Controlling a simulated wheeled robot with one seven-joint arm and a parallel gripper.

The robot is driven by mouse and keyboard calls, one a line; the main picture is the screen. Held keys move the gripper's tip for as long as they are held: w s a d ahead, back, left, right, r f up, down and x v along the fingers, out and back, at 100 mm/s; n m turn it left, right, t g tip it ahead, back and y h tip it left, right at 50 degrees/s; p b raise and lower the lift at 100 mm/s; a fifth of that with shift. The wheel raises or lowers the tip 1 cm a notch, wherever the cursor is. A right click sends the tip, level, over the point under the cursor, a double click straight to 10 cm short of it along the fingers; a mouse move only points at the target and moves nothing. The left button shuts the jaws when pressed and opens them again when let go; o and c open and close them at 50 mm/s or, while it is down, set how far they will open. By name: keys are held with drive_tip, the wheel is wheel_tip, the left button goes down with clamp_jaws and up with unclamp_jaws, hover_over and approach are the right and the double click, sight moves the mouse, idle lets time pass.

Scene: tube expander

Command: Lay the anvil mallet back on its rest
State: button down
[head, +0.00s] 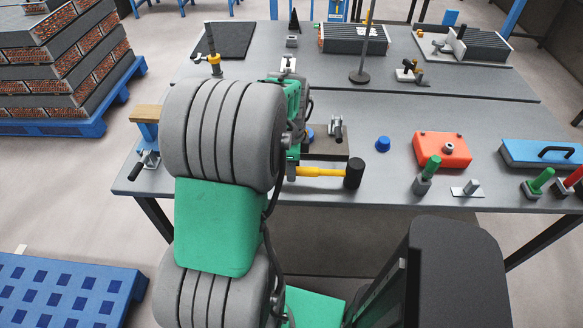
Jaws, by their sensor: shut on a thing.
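The mallet has a yellow handle (320,171) and a black head (354,173). It lies level across the picture, near the table's front edge, with its head to the right. My gripper (291,171) is at the left end of the handle and shut on it, though my arm and wrist hide most of the jaws. I cannot tell from this view how high the mallet is above the table. No mallet rest can be made out for certain. A dark brown board (322,155) with a metal fixture (337,131) sits just behind the mallet.
On the grey table (395,190), a blue knob-like piece (383,144), an orange block (442,150) and a green-handled tool (427,174) stand to the right. A blue case (543,154) is farther right. Bare tabletop shows between the mallet head and the green-handled tool.

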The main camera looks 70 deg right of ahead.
drive_tip(key=shift+f, duration=0.1)
drive_tip(key=c, duration=1.1)
unclamp_jaws()
drive_tip(key=shift+c, duration=0.2)
wheel_tip(320, 180, up, 8)
drive_tip(key=p, duration=0.5)
drive_tip(key=shift+p, duration=0.4)
